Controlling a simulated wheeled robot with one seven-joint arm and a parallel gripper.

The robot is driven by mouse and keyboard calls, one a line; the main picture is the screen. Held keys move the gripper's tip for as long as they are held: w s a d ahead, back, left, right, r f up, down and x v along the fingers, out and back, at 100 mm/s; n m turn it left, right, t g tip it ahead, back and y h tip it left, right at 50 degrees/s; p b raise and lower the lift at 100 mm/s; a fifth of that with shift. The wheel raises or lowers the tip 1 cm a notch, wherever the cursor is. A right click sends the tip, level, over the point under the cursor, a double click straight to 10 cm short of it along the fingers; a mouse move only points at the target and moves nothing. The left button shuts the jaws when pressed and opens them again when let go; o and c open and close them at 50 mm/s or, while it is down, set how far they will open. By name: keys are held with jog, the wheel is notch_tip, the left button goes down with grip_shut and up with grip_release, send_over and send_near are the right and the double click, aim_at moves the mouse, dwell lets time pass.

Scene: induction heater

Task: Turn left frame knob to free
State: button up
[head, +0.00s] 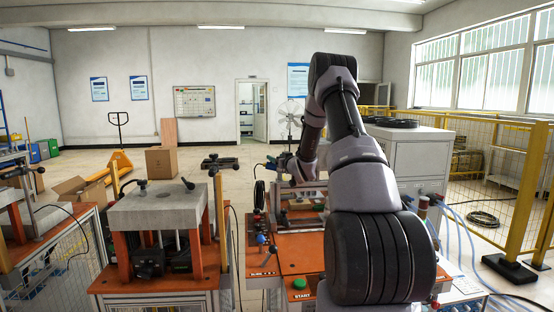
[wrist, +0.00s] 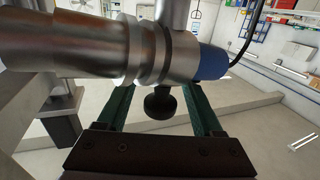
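In the wrist view, a black round knob (wrist: 160,103) sits on a short stem under a large metal cylinder (wrist: 90,45). My gripper (wrist: 161,92) has two green fingers set wide apart, one on each side of the knob. Gaps show between the knob and both fingers, and the fingertips pass behind the metal cylinder, so they are hidden. In the head view, my arm reaches over the orange heater bench (head: 300,252) to its frame. The knob cannot be made out there, and my gripper is too small and dark to read.
A blue cylindrical end (wrist: 210,63) with a black cable adjoins the metal cylinder in the wrist view. In the head view, a second orange-topped station (head: 155,287) with a grey block (head: 160,207) stands left. A yellow mesh fence (head: 490,165) is at the right. The floor behind is fairly open.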

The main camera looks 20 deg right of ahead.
jog(key=shift+r, duration=0.1)
notch_tip(320, 180, up, 10)
dwell(0.5)
jog(key=shift+a+f, duration=0.15)
jog(key=shift+f, duration=0.05)
